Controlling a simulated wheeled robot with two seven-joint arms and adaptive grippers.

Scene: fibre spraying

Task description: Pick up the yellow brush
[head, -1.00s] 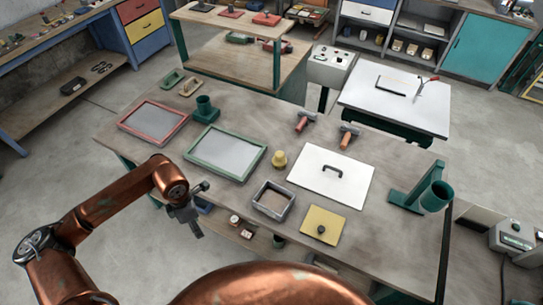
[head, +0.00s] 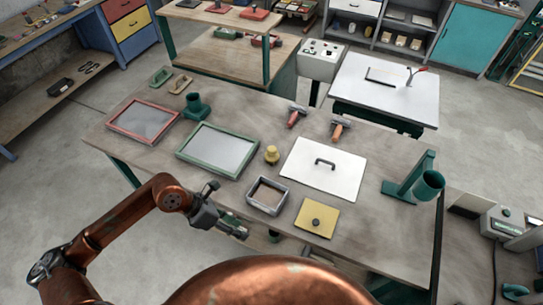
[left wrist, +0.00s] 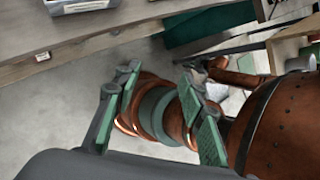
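A small yellow knob-shaped piece (head: 271,154), the likeliest yellow brush, stands upright on the workbench (head: 240,115) between the green-framed screen and the white board. Its bristles cannot be made out. My left gripper (head: 238,231) is in front of the bench's near edge, to the lower left of the yellow piece and apart from it. In the left wrist view my left gripper (left wrist: 162,88) has its two green-padded fingers spread, with nothing held between them. The yellow piece is not seen there.
A grey open frame (head: 250,196) stands between my left gripper and the yellow piece. Nearby are the green-framed screen (head: 183,155), the white board (head: 342,176) and a yellow plate with a knob (head: 328,210). Two handled tools, red (head: 293,119) and orange (head: 337,132), lie farther back.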

